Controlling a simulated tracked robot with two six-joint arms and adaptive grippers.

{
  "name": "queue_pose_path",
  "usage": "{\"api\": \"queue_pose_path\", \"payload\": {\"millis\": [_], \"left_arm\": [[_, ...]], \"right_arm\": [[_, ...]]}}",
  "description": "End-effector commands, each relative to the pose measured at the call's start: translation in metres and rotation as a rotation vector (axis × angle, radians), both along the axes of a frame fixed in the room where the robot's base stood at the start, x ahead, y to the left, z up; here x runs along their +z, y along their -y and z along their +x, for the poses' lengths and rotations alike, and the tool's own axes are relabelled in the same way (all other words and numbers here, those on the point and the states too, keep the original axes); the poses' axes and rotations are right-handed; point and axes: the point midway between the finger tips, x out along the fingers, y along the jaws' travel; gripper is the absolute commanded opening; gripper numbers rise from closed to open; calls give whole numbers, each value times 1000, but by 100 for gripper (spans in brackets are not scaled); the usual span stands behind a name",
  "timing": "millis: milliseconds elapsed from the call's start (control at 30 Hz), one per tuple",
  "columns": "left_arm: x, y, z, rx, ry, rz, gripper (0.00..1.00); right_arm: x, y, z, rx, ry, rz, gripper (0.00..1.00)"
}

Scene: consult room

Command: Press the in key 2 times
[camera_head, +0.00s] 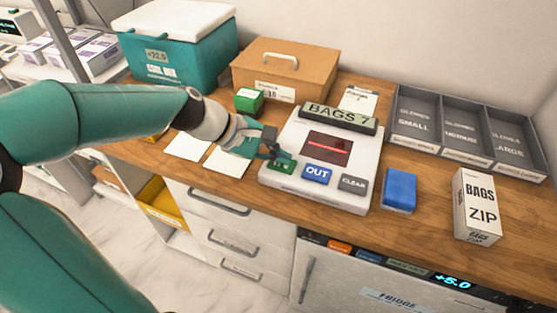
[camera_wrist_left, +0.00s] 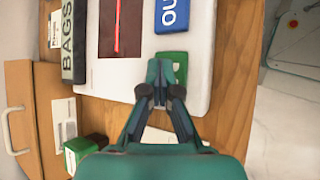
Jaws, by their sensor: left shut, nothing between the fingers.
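A white keypad device (camera_head: 357,150) stands on the wooden counter, with a display reading "BAGS 7" (camera_head: 338,117) and a dark red scanner window (camera_head: 326,148). Its front row has the green in key (camera_head: 281,167), the blue OUT key (camera_head: 317,175) and the grey CLEAR key (camera_head: 353,184). My left gripper (camera_head: 277,158) is shut and empty, with its tips at the green key and hiding part of it. In the left wrist view the shut fingertips (camera_wrist_left: 160,64) overlap the green key (camera_wrist_left: 174,57); I cannot tell whether they touch it. My right gripper is out of view.
A blue block (camera_head: 399,189) and a BAGS ZIP box (camera_head: 477,208) stand right of the device. Grey glove trays (camera_head: 438,152) lie behind them. A green box (camera_head: 249,100), a brown case (camera_head: 287,67) and a teal cool box (camera_head: 177,62) stand at the back left.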

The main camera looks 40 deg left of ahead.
Motion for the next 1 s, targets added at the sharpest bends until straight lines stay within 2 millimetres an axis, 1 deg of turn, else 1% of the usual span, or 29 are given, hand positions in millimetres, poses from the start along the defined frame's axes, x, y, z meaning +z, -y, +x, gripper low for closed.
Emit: {"api": "queue_pose_path", "payload": {"millis": [67, 367, 733, 1000], "left_arm": [[-2, 0, 0, 0, -2, 0, 0], [-1, 0, 0, -1, -2, 0, 0], [17, 0, 0, -1, -2, 0, 0], [17, 0, 0, -1, -1, 0, 0]], "right_arm": [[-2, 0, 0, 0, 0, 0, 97], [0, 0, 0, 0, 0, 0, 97], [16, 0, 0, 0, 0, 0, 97], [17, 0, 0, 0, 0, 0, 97]]}}
